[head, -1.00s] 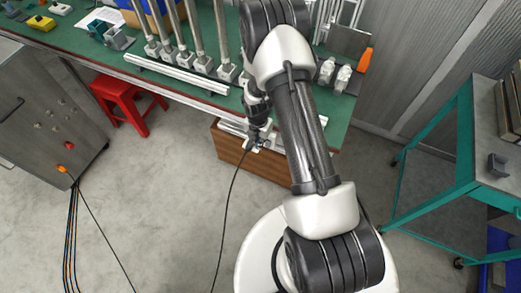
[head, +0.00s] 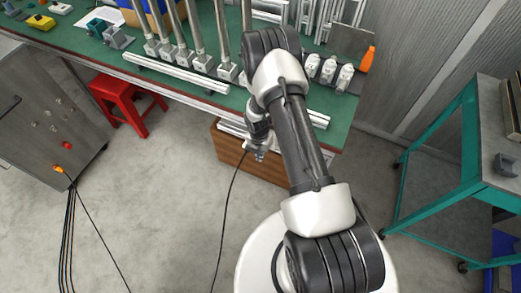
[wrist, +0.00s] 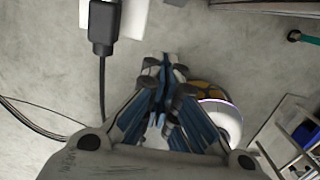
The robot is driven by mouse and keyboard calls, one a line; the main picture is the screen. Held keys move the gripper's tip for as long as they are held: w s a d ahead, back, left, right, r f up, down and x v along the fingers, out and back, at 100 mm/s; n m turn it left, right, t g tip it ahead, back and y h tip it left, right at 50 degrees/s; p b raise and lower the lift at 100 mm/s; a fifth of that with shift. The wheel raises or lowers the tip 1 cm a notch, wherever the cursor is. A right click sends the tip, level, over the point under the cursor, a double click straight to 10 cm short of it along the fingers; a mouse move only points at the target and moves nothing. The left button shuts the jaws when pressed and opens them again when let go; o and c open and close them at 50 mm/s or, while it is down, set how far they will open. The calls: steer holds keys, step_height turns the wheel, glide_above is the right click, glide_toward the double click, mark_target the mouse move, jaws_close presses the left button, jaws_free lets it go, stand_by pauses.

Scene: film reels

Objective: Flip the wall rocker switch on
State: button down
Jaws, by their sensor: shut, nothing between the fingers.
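I cannot make out a wall rocker switch in either view. My gripper (head: 260,155) hangs below the bench's front edge in the head view, in front of a wooden box. In the wrist view my gripper (wrist: 165,65) has its blue-grey fingers together, with nothing seen between them. A black plug (wrist: 102,28) with a black cable sits at a white block (wrist: 132,15), up and left of the fingertips. The fingers are apart from the plug in the picture.
Below are a red stool (head: 120,92) and the wooden box (head: 235,155). A grey cabinet (head: 45,120) stands left, a teal cart (head: 470,120) right. Cables cross the open floor.

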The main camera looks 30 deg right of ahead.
steer(key=shift+w+d+f+b, duration=0.35)
steer(key=shift+w+d+f, duration=0.3)
steer(key=shift+d, duration=0.15)
steer(key=shift+w+d+f+b, duration=0.35)
steer(key=shift+w+d+f, duration=0.25)
steer(key=shift+d, duration=0.2)
steer(key=shift+w+d+f+b, duration=0.25)
steer(key=shift+f+b, duration=0.1)
steer(key=shift+f, duration=0.15)
steer(key=shift+r, duration=0.25)
